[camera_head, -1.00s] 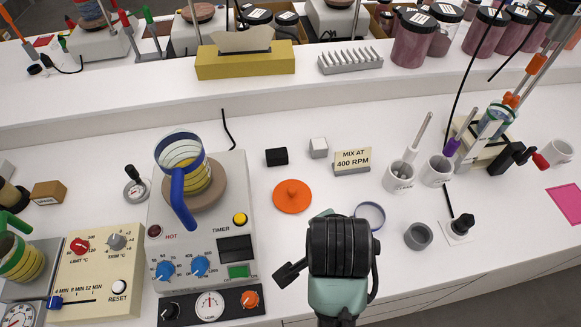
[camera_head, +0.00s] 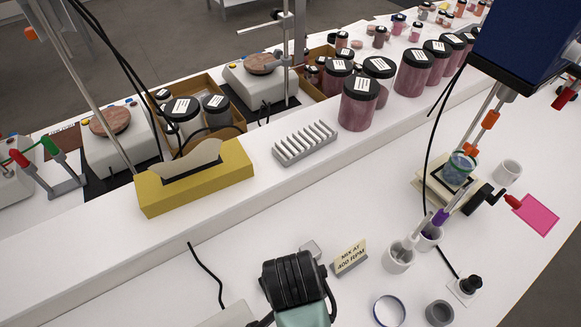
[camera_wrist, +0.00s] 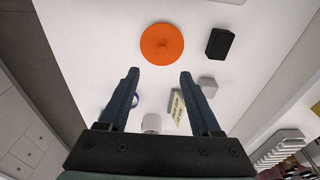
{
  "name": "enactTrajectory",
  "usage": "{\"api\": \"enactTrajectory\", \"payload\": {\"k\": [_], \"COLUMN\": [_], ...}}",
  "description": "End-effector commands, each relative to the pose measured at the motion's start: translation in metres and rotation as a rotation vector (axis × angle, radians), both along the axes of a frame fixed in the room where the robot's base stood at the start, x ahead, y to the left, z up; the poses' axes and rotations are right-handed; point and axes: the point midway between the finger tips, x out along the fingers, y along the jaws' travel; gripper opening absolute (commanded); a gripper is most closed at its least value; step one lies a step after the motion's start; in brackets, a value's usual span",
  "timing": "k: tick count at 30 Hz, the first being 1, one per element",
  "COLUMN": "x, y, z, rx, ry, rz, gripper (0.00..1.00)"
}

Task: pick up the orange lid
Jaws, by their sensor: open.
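The orange lid (camera_wrist: 161,44) is a flat round disc with a small raised knob. It lies on the white bench near the top of the wrist view. My gripper (camera_wrist: 160,76) is open and empty, with its two dark fingers apart. In the wrist picture the lid sits just beyond the fingertips, not between them. In the head view my arm's end shows at the bottom, the fingertips are hidden, and the lid is not visible.
Close to the lid are a black block (camera_wrist: 220,42), a grey-white cube (camera_wrist: 208,86) and a sign card (camera_head: 349,257). White cups (camera_head: 398,258), a glass ring (camera_head: 389,310) and a grey cup (camera_head: 439,313) stand to the right. A yellow box (camera_head: 195,178) sits on the raised ledge behind.

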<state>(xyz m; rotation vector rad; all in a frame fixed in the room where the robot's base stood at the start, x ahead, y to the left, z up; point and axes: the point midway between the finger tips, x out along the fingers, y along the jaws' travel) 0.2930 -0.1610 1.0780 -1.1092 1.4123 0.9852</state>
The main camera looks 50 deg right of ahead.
Motion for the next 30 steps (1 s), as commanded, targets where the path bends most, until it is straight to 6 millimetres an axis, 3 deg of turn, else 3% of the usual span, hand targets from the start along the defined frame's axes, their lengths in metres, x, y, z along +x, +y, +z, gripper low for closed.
{"api": "enactTrajectory", "payload": {"k": [10, 20, 30], "x": [-0.002, -0.001, 0.003], "y": [-0.007, -0.011, -0.017], "z": [-0.058, -0.081, -0.119], "rx": [0.003, 0.003, 0.002], "ry": [0.003, 0.002, 0.003], "rz": [0.0, 0.0, 0.0], "gripper": [0.65, 0.65, 0.65]}}
